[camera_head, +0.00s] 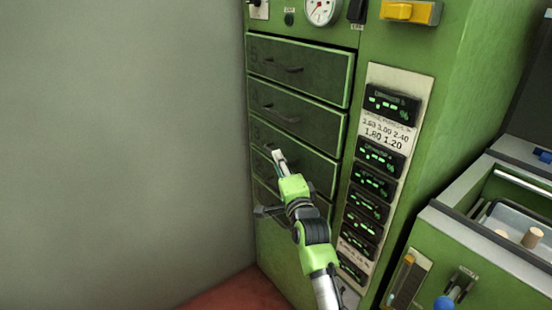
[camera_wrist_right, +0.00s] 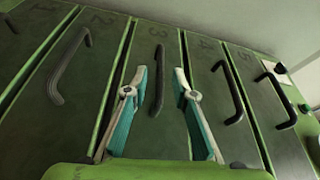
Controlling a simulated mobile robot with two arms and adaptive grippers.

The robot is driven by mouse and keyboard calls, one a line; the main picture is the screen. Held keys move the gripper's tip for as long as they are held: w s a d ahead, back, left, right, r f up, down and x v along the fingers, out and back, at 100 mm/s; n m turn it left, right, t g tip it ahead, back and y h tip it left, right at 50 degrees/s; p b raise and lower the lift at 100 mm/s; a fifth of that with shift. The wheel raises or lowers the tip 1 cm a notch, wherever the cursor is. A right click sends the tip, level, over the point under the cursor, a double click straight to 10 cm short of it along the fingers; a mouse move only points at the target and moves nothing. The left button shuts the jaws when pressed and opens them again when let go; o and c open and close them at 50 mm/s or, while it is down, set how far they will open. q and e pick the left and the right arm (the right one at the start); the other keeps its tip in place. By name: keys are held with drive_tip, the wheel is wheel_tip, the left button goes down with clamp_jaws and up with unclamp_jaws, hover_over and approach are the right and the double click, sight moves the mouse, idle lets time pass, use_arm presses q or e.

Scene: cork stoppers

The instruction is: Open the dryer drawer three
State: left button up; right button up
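The green dryer has a column of drawers with dark handles. Drawer three (camera_head: 318,172) is the third from the top in the head view and looks closed. In the right wrist view its front (camera_wrist_right: 168,140) carries the number 3 and a dark curved handle (camera_wrist_right: 159,70). My right gripper (camera_head: 278,157) is at drawer three. In the wrist view its two fingers (camera_wrist_right: 160,82) are apart, one on each side of the handle, with gaps showing. The gripper hides part of drawer three in the head view. My left gripper is not in view.
Closed drawers five (camera_head: 310,72) and four (camera_head: 312,118) are above. Drawer two (camera_wrist_right: 85,85) is beside drawer three in the wrist view. A panel of displays (camera_head: 371,183) is right of the drawers. A green machine with a tray (camera_head: 510,218) stands at right. A plain wall is left.

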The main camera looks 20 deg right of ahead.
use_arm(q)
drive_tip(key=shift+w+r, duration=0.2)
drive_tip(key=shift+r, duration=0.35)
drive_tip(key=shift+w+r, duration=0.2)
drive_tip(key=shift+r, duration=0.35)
use_arm(e)
drive_tip(key=shift+w+r, duration=0.15)
drive_tip(key=shift+w, duration=1.95)
drive_tip(key=shift+d, duration=0.1)
clamp_jaws()
